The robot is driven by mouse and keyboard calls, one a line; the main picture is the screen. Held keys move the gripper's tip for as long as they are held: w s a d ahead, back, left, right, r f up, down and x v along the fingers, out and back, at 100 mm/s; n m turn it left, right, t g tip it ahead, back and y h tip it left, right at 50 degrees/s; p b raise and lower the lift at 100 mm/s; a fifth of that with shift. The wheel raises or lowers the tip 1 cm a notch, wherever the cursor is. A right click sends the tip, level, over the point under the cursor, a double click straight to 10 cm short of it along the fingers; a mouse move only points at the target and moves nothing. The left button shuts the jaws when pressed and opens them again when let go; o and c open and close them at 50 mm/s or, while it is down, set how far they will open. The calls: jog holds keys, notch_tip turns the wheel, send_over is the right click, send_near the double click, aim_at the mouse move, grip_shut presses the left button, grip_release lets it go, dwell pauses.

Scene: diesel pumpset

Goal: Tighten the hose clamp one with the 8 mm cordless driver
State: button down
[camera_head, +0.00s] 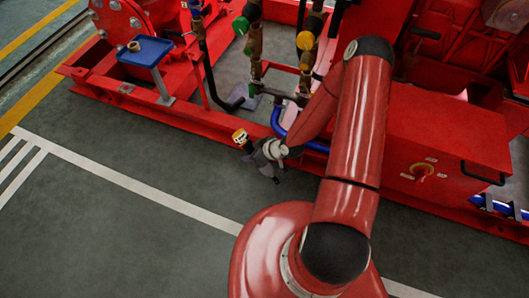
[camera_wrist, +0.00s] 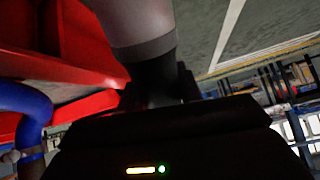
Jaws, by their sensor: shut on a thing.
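My gripper (camera_head: 264,154) is shut on the cordless driver and holds it in front of the red skid's near edge, above the floor. In the wrist view a grey rounded part (camera_wrist: 140,20), seemingly the driver's body, rises from the dark gripper. A blue hose (camera_head: 277,118) bends down behind my gripper; it also shows at the left of the wrist view (camera_wrist: 35,105). A metal band, likely a hose clamp (camera_wrist: 30,157), sits around it. I cannot tell its number. The driver's bit is not clearly visible.
A blue tray (camera_head: 146,51) on a post stands at the back left, with a small round item (camera_head: 134,46) on it. Pipes with green and yellow caps (camera_head: 305,41) rise behind the hose. A red box (camera_head: 440,130) stands right. Open floor (camera_head: 120,230) lies in front.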

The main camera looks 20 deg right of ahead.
jog(key=shift+s+a+f+n+g, duration=0.1)
jog(key=shift+s+f+n+g, duration=0.05)
jog(key=shift+n+g, duration=0.45)
jog(key=shift+s+a+f+n+g, duration=0.1)
jog(key=shift+f+n+g, duration=0.05)
jog(key=shift+n+g, duration=0.45)
jog(key=n+g+h, duration=0.1)
jog(key=n+g, duration=0.1)
jog(key=n, duration=0.1)
jog(key=s+n+g+h+b, duration=0.1)
jog(key=n+h, duration=0.1)
jog(key=n, duration=0.2)
jog(key=s+n+g+h, duration=0.1)
jog(key=n+g, duration=0.1)
jog(key=n, duration=0.1)
jog(key=shift+d+r+n+g+h+b, duration=0.1)
jog(key=shift+n+g+h+b, duration=0.2)
jog(key=shift+n+h+b, duration=0.1)
jog(key=d+n+h, duration=0.1)
jog(key=n, duration=0.1)
jog(key=d+r+n+h, duration=0.1)
jog(key=d+n, duration=0.1)
jog(key=d+r+n+t+h+b, duration=0.1)
jog(key=n, duration=0.2)
jog(key=shift+w+d+r, duration=0.2)
jog(key=shift+w+d, duration=0.15)
jog(key=shift+r, duration=0.1)
